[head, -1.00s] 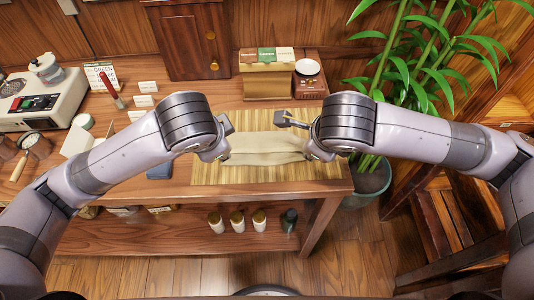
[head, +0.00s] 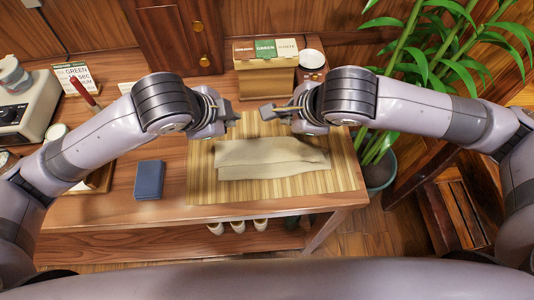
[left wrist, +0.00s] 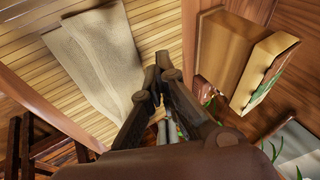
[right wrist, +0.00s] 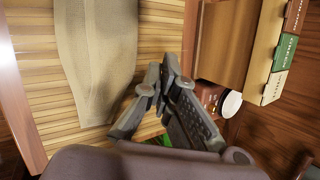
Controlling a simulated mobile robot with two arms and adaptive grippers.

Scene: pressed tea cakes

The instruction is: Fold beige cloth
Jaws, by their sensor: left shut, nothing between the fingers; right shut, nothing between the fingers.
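The beige cloth (head: 265,158) lies folded on the striped bamboo mat (head: 330,181), with one layer's edge set back from the layer under it. It also shows in the left wrist view (left wrist: 100,60) and the right wrist view (right wrist: 95,55). My left gripper (head: 236,116) is shut and empty, just beyond the cloth's far edge at the left. My right gripper (head: 265,113) is shut and empty, beyond the far edge nearer the middle. Both are apart from the cloth. The left fingers also show shut in the left wrist view (left wrist: 153,78), and the right ones in the right wrist view (right wrist: 157,75).
A box with coloured labels (head: 265,75) stands behind the grippers, with a small round white-topped container (head: 312,60) beside it. A blue block (head: 149,180) lies left of the mat. A potted plant (head: 385,165) is at the right. The mat in front of the cloth is clear.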

